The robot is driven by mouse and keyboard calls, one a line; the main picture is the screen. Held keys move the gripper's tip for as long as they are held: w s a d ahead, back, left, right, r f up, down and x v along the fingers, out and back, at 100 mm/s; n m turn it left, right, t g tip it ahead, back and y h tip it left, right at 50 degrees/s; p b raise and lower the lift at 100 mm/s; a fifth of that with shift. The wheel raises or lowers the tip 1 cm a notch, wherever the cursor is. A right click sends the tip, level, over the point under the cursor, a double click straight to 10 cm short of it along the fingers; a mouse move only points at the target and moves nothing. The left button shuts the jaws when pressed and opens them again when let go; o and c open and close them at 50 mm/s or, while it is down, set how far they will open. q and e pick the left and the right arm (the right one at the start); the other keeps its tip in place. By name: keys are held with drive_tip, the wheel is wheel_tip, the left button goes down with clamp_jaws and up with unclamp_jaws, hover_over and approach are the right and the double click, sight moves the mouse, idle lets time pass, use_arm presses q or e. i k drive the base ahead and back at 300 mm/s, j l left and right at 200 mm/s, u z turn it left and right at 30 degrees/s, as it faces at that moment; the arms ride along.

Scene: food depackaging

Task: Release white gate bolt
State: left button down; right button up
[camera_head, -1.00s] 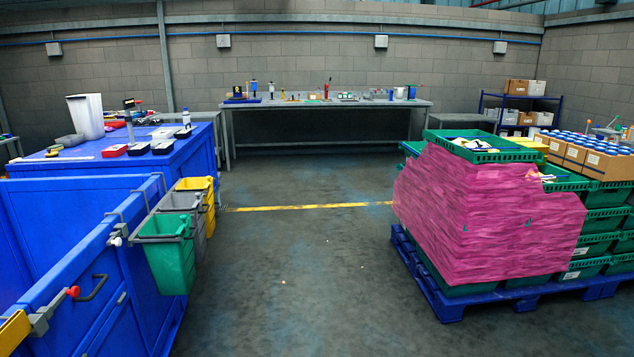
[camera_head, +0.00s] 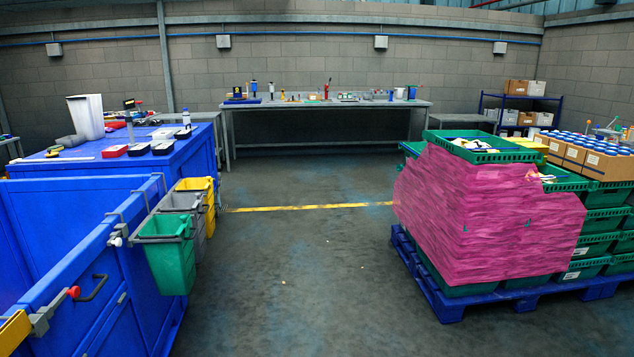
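A small white knob (camera_head: 117,241), which looks like the white gate bolt, sits on a grey bracket at the top edge of the blue gate (camera_head: 108,315) on the left. Whether the white bolt is engaged is too small to tell. Neither of my grippers shows in the head view.
Green, grey and yellow bins (camera_head: 166,254) hang on the blue wall. A blue table (camera_head: 190,150) stands behind. A pallet (camera_head: 445,302) with pink-wrapped green crates (camera_head: 480,220) stands right. A long workbench (camera_head: 325,104) stands at the back.

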sight(114, 240)
drive_tip(key=i+j+u, duration=0.1)
drive_tip(key=i, duration=0.45)
drive_tip(key=i+j+u, duration=0.15)
drive_tip(key=i+j, duration=0.15)
drive_tip(key=i, duration=0.3)
drive_tip(key=i+j+u, duration=0.1)
drive_tip(key=i, duration=0.5)
